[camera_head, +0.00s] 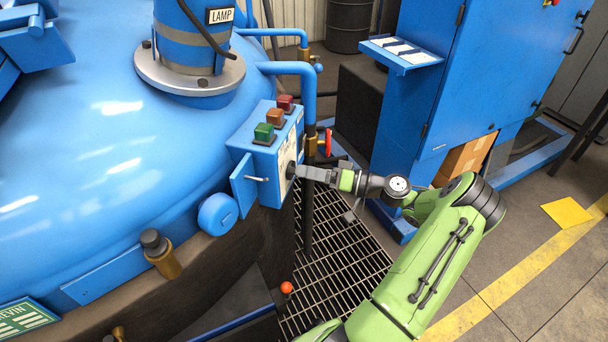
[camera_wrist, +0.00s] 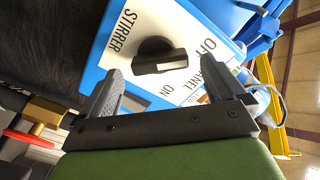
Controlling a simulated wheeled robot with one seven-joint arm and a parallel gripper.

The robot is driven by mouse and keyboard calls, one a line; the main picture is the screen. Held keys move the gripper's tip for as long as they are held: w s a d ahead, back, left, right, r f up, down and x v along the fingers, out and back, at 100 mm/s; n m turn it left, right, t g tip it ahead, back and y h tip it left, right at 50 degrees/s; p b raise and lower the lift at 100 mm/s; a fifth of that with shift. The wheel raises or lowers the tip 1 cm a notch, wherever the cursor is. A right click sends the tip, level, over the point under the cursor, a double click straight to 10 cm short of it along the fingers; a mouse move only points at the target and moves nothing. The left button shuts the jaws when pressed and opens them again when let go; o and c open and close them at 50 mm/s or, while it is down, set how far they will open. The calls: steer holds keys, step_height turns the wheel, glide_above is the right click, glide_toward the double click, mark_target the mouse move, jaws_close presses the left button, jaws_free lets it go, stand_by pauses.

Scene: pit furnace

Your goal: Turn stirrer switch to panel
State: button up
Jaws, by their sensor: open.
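The stirrer switch is a black knob (camera_wrist: 160,57) with a white pointer mark, on a white plate (camera_wrist: 127,27) lettered STIRRER, OFF, PANEL and ON. In the head view the knob (camera_head: 290,170) shows at the right face of a blue control box (camera_head: 256,165), partly covered by my gripper. My gripper (camera_head: 303,172) is at that face. In the wrist view my gripper (camera_wrist: 164,68) is open, with one finger on each side of the knob; contact is not visible.
Green, orange and red buttons (camera_head: 275,117) top the box. A blue pipe (camera_head: 308,95) and red-handled valve (camera_head: 328,141) stand just behind it. The blue vessel (camera_head: 90,150) fills the left, a blue cabinet (camera_head: 440,90) stands right. Grating (camera_head: 335,260) lies below.

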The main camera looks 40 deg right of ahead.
steer(key=shift+x, duration=1.05)
steer(key=c, duration=1)
steer(key=shift+c, duration=0.2)
